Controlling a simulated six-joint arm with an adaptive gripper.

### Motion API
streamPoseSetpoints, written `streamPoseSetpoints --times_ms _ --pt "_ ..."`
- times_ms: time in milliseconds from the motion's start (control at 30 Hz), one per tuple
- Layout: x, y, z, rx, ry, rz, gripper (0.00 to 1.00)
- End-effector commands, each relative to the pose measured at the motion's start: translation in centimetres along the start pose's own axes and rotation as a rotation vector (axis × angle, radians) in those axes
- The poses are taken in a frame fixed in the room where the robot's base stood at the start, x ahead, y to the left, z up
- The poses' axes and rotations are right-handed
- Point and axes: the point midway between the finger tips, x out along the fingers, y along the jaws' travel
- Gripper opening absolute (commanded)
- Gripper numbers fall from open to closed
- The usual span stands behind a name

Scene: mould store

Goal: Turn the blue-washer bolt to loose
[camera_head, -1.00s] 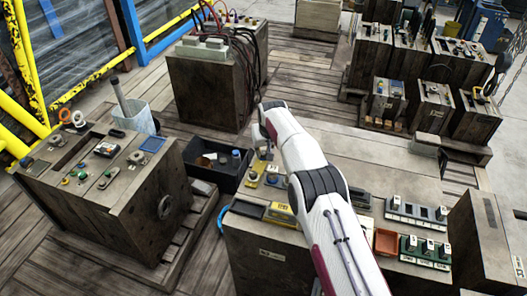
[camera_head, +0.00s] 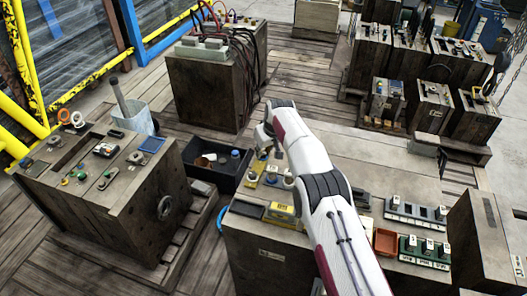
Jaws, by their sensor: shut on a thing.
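My gripper (camera_head: 266,152) points down at the back left of the near workbench, beneath the white wrist of my arm. It is small and dark here, and the arm partly hides it. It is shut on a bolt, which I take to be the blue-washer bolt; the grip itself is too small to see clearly. Small bolt blocks stand in a row just below my gripper: one with yellow (camera_head: 252,180), one with blue (camera_head: 271,179) and a further one at the right (camera_head: 288,179). I cannot read how far the bolt is turned.
A black bin (camera_head: 205,176) with loose things stands left of the workbench. A yellow box (camera_head: 283,214) lies near the front edge. An orange tray (camera_head: 386,241) and racks of switches (camera_head: 425,253) are at the right. A wooden cabinet (camera_head: 110,205) stands at the far left.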

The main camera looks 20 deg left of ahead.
Motion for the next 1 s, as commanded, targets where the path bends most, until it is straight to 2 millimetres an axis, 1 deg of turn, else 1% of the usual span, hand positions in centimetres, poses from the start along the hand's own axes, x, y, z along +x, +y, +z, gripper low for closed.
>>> streamPoseSetpoints --times_ms 33,100,633,1000 --pt "0.0 0.0 -0.2 0.0 0.006 0.002 0.21" --pt "0.0 0.0 -0.2 0.0 0.006 0.002 0.36" --pt "-0.2 0.0 -0.1 0.0 0.002 0.001 0.36" --pt "-1.5 0.0 -0.1 0.0 0.002 0.001 0.36"
